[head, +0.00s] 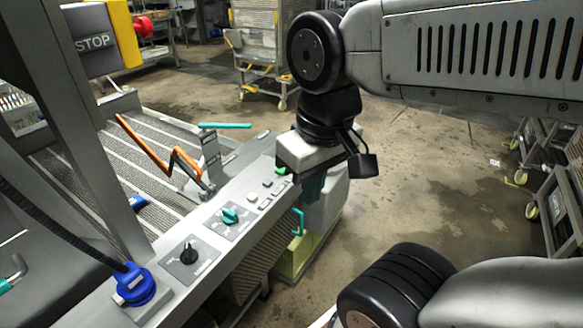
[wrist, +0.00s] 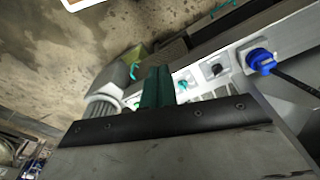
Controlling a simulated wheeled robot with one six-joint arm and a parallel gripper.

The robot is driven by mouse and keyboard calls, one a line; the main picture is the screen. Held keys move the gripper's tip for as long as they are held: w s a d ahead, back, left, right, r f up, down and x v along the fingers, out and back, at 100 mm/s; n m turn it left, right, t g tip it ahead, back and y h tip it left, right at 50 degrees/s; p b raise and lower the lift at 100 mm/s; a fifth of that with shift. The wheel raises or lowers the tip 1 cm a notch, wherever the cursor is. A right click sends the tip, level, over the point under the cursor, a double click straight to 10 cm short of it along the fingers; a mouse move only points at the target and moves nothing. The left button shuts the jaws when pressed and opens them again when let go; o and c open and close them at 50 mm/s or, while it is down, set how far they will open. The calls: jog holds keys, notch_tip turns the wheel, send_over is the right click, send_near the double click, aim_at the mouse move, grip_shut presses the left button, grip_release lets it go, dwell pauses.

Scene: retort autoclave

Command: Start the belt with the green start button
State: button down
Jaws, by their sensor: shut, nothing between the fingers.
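The control panel (head: 215,243) runs along the near side of the belt machine. A small green button (head: 281,170) sits near its far end, partly hidden by my gripper's housing. In the wrist view a small green spot (wrist: 137,104) shows just left of the fingers. My gripper (head: 313,188) has teal fingers, pointing down beside the panel's far end, to the right of the button. In the wrist view the gripper (wrist: 157,72) shows its fingers together and empty. Whether the fingertips touch anything cannot be told.
A teal rotary switch (head: 230,215), a black knob (head: 188,254) and a blue connector (head: 134,285) with a cable sit on the panel. An orange bent bar (head: 160,155) stands over the belt. A yellow STOP box (head: 100,38) hangs upper left. Open floor lies right.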

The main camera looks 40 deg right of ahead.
jog(key=w+d+f+m+t+h, duration=0.2)
jog(key=w+d+m, duration=0.2)
jog(key=w+d, duration=0.5)
jog(key=w+d+f+m+t+h, duration=0.1)
jog(key=w+d+m+t+h, duration=0.15)
jog(key=w+d, duration=0.7)
jog(key=w+f+m+t+y, duration=0.3)
jog(key=w+f, duration=0.7)
jog(key=w, duration=0.5)
jog(key=shift+w+f+y, duration=0.15)
jog(key=shift+w+y, duration=0.05)
jog(key=shift+y, duration=0.25)
jog(key=shift+d, duration=0.1)
jog(key=shift+f, duration=4.4)
jog(key=shift+f, duration=0.15)
